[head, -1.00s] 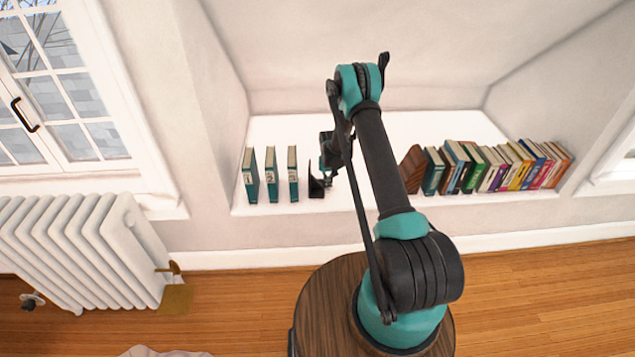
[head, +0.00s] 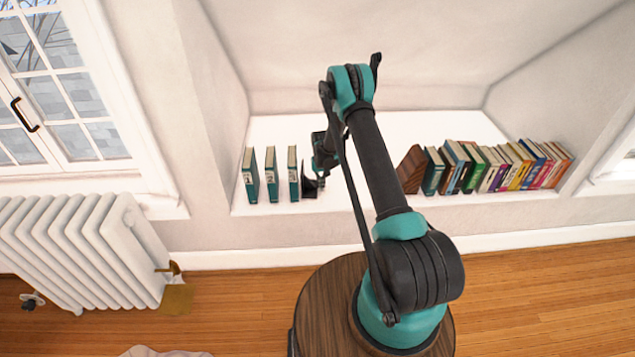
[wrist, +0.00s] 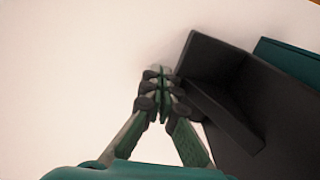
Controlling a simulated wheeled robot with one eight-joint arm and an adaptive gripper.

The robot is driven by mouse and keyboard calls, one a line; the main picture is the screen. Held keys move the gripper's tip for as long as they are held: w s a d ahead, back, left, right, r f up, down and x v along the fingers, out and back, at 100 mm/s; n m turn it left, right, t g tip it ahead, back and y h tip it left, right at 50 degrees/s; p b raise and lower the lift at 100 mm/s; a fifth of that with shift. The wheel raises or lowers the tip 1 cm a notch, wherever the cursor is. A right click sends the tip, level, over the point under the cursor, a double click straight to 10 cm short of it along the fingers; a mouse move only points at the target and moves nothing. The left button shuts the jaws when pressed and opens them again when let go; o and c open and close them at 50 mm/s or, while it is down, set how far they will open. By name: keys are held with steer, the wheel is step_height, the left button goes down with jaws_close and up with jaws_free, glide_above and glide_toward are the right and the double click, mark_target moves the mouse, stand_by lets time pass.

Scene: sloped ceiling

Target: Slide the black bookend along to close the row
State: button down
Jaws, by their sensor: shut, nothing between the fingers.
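The black bookend (head: 309,188) stands on the white ledge just right of the third teal book (head: 293,174). Any gap between them is too small to tell in the head view. Two more teal books, numbered 1 (head: 250,175) and 2 (head: 271,175), stand upright to the left with gaps between them. My gripper (head: 321,182) is low at the bookend's right side, partly hidden by my arm. In the wrist view my gripper (wrist: 160,82) is shut and empty, right beside the bookend (wrist: 207,62); contact is hard to tell. A teal book (wrist: 290,58) shows behind the bookend.
A brown wooden bookend (head: 411,168) and a long row of coloured books (head: 500,166) stand on the ledge (head: 348,184) at the right. The ledge between is clear. A radiator (head: 75,250) and window are at the left.

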mark_target(280, 192)
steer(key=shift+a, duration=10.3)
steer(key=shift+d, duration=0.15)
steer(key=shift+d, duration=0.9)
step_height(280, 192, up, 10)
